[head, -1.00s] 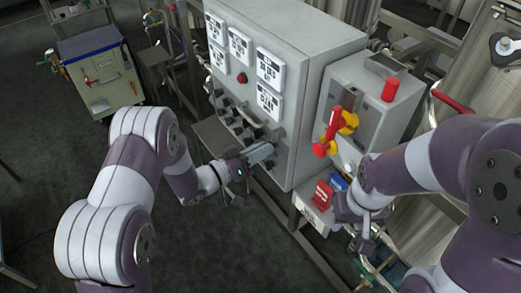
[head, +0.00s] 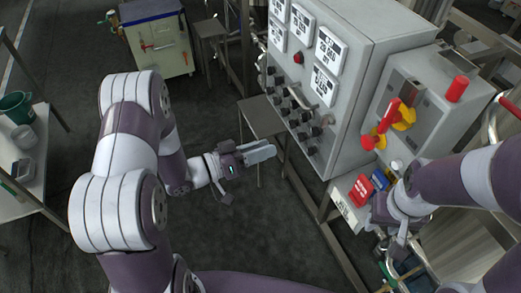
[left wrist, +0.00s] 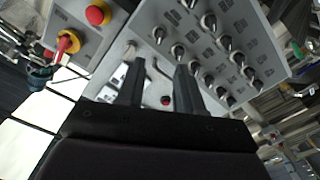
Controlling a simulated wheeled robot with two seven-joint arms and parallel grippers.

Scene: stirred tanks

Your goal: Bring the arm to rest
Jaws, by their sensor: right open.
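My left gripper (head: 262,154) is in front of and to the left of the grey control cabinet (head: 345,120), apart from its knobs. In the left wrist view its two dark fingers (left wrist: 160,85) stand apart with nothing held between them, and the knobs (left wrist: 205,50) lie beyond them. My right gripper (head: 396,243) is at the lower right, below the red and blue items on a small shelf. It is open, but its fingertips are small and partly unclear.
A grey box with a red-and-yellow switch (head: 388,125) adjoins the cabinet. A small metal table (head: 262,117) stands behind my left gripper. Open floor lies between.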

